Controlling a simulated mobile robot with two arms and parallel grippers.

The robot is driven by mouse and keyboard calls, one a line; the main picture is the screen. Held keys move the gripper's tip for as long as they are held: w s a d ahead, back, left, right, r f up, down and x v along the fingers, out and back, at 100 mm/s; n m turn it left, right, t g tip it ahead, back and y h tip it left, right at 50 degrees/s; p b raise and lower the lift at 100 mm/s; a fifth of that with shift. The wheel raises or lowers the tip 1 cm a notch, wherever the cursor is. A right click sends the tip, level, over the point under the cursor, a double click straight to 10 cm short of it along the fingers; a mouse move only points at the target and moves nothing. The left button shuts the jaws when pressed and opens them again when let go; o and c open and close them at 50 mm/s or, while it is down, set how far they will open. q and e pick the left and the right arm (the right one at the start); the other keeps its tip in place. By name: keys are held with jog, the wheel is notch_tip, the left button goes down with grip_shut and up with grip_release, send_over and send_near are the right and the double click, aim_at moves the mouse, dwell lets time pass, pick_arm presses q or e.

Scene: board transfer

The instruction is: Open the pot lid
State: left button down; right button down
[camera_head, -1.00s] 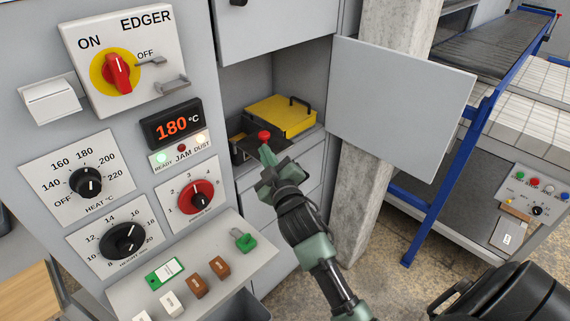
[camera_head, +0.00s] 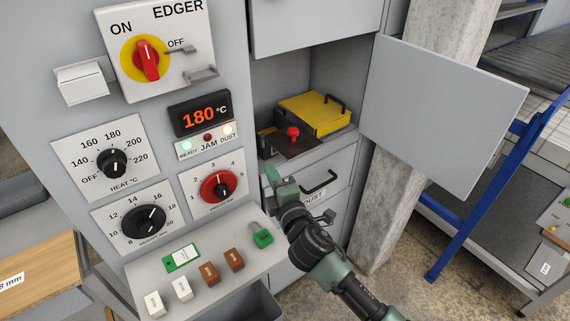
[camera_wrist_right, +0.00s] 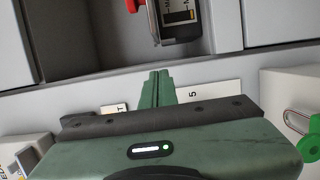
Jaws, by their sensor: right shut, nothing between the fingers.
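A yellow box-like lid (camera_head: 314,113) with a black bar handle sits in the open compartment of the edger machine, and it looks closed down. In front of it is a dark plate with a red knob (camera_head: 293,132); the red knob also shows at the top of the wrist view (camera_wrist_right: 131,5). My right gripper (camera_head: 271,172) is shut and empty, in front of and below the compartment, apart from the knob and lid. It also shows in the wrist view (camera_wrist_right: 158,76). My left gripper is out of view.
An open grey door (camera_head: 440,115) stands right of the compartment. A drawer with a black handle (camera_head: 320,182) is behind my right gripper. The control panel with a red dial (camera_head: 217,188) and a sloped button shelf (camera_head: 215,262) lies left. A concrete pillar (camera_head: 388,205) stands behind.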

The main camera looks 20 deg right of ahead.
aim_at(291, 160)
jog(key=d, duration=0.2)
jog(key=w+d+p, duration=0.1)
jog(key=shift+w+d, duration=0.2)
jog(key=shift+d, duration=0.2)
jog(key=d+y, duration=0.1)
jog(key=w+d+n+y+p, duration=0.1)
jog(key=d, duration=0.1)
jog(key=shift+d, duration=0.1)
dwell(0.3)
